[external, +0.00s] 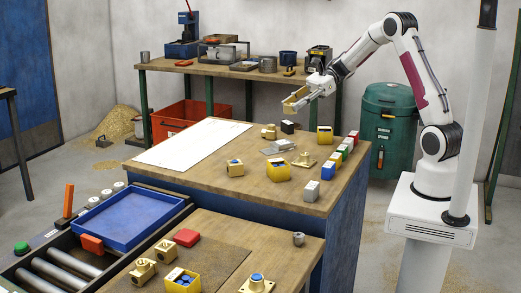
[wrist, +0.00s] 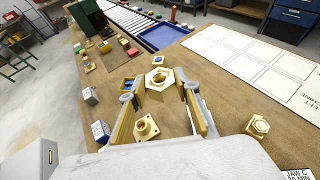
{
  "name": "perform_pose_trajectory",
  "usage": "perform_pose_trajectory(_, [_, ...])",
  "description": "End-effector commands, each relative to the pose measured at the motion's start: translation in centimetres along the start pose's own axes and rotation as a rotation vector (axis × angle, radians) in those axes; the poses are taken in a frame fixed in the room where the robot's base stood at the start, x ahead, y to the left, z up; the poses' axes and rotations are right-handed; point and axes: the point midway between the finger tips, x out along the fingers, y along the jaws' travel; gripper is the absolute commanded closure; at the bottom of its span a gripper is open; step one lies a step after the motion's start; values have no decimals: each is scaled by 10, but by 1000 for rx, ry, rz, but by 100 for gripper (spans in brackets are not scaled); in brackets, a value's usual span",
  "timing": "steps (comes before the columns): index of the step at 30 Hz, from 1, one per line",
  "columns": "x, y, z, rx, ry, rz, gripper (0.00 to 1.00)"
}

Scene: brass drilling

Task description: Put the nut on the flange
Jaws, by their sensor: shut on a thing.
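A brass hex nut (wrist: 160,78) with a round bore is held between the fingertips of my gripper (wrist: 163,92) in the wrist view. In the external view my gripper (external: 305,95) is high above the back of the wooden table, with the brass nut (external: 291,102) at its tip. The brass flange (external: 304,161), a square plate with a raised round middle, lies flat on the table below and apart from the nut. In the wrist view the flange (wrist: 146,128) shows between the fingers, its central hole facing up.
Yellow bins (external: 277,172), a brass fitting (external: 268,131) and a row of coloured blocks (external: 328,171) stand around the flange. A large white sheet (external: 192,143) covers the table's left. A blue tray (external: 130,217) sits on the conveyor.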

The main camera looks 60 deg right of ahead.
Motion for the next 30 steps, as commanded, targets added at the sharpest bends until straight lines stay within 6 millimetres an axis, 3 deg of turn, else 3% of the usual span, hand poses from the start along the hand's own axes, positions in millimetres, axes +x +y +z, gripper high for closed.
perform_pose_trajectory(9, [2,58,-16,-20,-2,53,100])
perform_pose_trajectory(15, [8,80,-25,-36,-1,90,100])
perform_pose_trajectory(30, [8,82,-25,-49,-1,117,100])
